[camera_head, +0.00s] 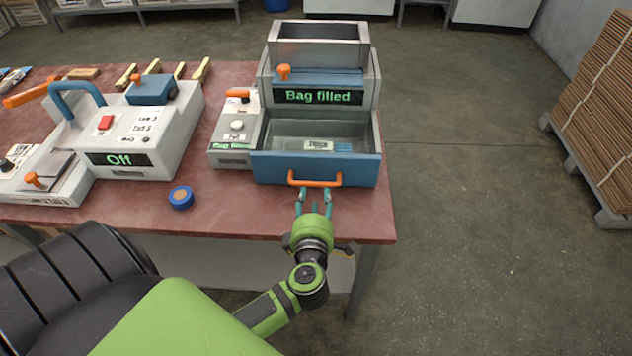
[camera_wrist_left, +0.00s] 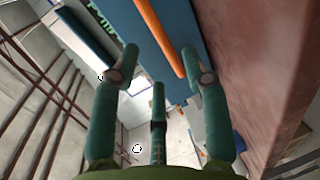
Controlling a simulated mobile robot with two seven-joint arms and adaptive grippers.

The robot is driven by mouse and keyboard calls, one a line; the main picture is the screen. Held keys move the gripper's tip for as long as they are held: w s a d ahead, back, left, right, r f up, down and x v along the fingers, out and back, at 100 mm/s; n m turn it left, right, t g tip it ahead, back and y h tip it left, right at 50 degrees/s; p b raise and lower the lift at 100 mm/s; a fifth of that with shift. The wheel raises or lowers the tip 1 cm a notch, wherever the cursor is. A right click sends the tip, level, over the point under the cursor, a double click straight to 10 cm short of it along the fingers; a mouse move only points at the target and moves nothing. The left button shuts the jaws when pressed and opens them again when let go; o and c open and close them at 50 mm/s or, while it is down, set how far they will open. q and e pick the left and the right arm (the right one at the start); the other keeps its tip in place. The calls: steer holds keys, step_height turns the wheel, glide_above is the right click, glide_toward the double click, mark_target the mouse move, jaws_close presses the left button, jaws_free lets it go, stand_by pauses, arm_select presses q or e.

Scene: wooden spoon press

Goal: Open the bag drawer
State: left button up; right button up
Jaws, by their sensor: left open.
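The bag drawer (camera_head: 265,168) has a blue front and an orange bar handle (camera_head: 315,182). It sits pulled out below the "Bag filled" display (camera_head: 318,96), and its inside is visible from above. A small clear bag with a label (camera_head: 318,146) lies in it. My left gripper (camera_head: 314,192) is open and empty just in front of the handle, with its fingers pointing at it. In the left wrist view the orange handle (camera_wrist_left: 160,38) lies beyond the spread fingertips, against the blue front (camera_wrist_left: 185,15). Contact with the handle cannot be told. My right gripper is not in view.
A grey control box (camera_head: 236,135) stands left of the drawer. A white machine reading "Off" (camera_head: 150,130) is further left. A blue roll (camera_head: 181,197) lies on the red tabletop (camera_head: 225,205). Stacked cardboard (camera_head: 600,110) stands on the right, with clear floor between.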

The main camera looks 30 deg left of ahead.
mark_target(316, 183)
arm_select(q)
steer(key=x, duration=0.7)
steer(key=shift+p, duration=0.3)
steer(key=shift+s, duration=0.1)
jaws_close()
